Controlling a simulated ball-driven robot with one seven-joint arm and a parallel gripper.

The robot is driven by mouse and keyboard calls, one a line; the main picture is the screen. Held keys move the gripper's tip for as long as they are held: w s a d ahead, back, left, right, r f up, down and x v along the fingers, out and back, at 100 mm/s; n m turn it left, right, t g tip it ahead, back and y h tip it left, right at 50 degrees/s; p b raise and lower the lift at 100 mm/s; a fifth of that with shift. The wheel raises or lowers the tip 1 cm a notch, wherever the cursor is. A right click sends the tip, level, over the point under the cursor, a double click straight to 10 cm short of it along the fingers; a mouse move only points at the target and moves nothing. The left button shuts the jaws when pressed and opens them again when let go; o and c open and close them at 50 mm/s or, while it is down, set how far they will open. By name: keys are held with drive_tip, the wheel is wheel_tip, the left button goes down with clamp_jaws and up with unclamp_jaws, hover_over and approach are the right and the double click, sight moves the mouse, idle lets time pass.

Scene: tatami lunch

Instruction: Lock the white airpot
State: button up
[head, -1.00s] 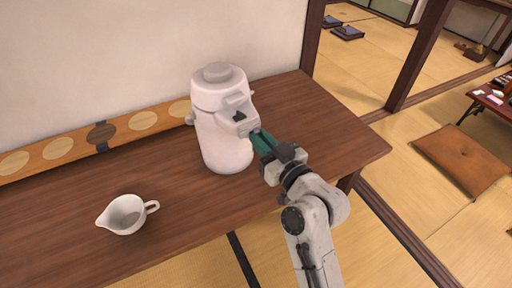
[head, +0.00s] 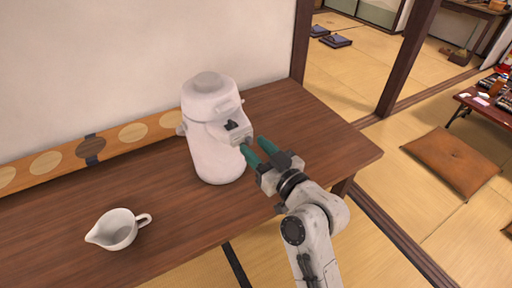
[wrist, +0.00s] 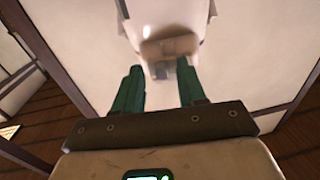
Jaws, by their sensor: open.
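The white airpot (head: 216,150) stands upright on the dark wooden table, near the wall. A small dark part (head: 232,125) shows on its front, above the jutting spout block (head: 238,138). My gripper (head: 252,150), with green fingers, is open at the airpot's right side, close to the spout block. I cannot tell whether a finger touches it. In the wrist view the airpot (wrist: 168,14) is at the top, and its front block and a small dark part lie ahead between the open fingers of my gripper (wrist: 160,82). Nothing is held.
A white pitcher (head: 118,230) stands at the table's front left. The table (head: 310,140) is clear to the right of the airpot. A brown cushion (head: 452,162) lies on the tatami floor.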

drive_tip(key=b+v, duration=0.1)
drive_tip(key=v, duration=0.9)
drive_tip(key=shift+b, duration=0.3)
drive_tip(key=s+d+f+m+g+h+p, duration=0.1)
drive_tip(key=s+d+f+m+g+h, duration=0.15)
drive_tip(key=s+d+f, duration=0.45)
drive_tip(key=s+d+f+m+g+h, duration=0.1)
drive_tip(key=s+d+f+g+h, duration=0.3)
drive_tip(key=f, duration=0.4)
drive_tip(key=s+d+f+m+g+h, duration=0.2)
drive_tip(key=s+d+f+g, duration=0.1)
drive_tip(key=s+d, duration=0.3)
drive_tip(key=s+d+f+m+g+h+p, duration=0.1)
drive_tip(key=s+d+f+m+g+h, duration=0.2)
drive_tip(key=s+d, duration=0.4)
drive_tip(key=s, duration=0.4)
drive_tip(key=shift+s+f, duration=0.2)
drive_tip(key=shift+f, duration=0.2)
drive_tip(key=shift+h, duration=0.25)
